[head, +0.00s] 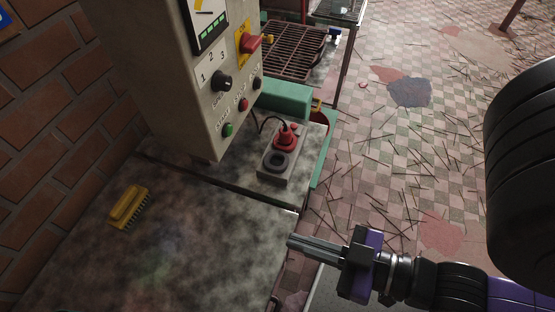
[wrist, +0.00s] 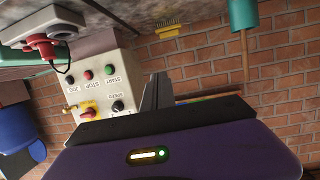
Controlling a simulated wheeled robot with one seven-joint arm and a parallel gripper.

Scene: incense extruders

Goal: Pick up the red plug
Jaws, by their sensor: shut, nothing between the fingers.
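The red plug (head: 286,138) stands upright in a grey socket block (head: 273,174) on the machine's ledge, right of the control box in the head view. A dark cable runs from it. A round dark hole shows in the block in front of the plug. The plug also shows at the upper left of the wrist view (wrist: 42,46). My gripper (head: 291,243) is shut and empty, its fingers pointing left near the table's right edge, in front of the plug and apart from it. The fingers also show in the wrist view (wrist: 157,88).
The control box (head: 175,90) with buttons and a red switch (head: 251,42) rises just left of the plug. A yellow brush (head: 128,207) lies on the stained table (head: 190,250). A green part (head: 286,98) and a dark grate (head: 293,50) are behind the plug.

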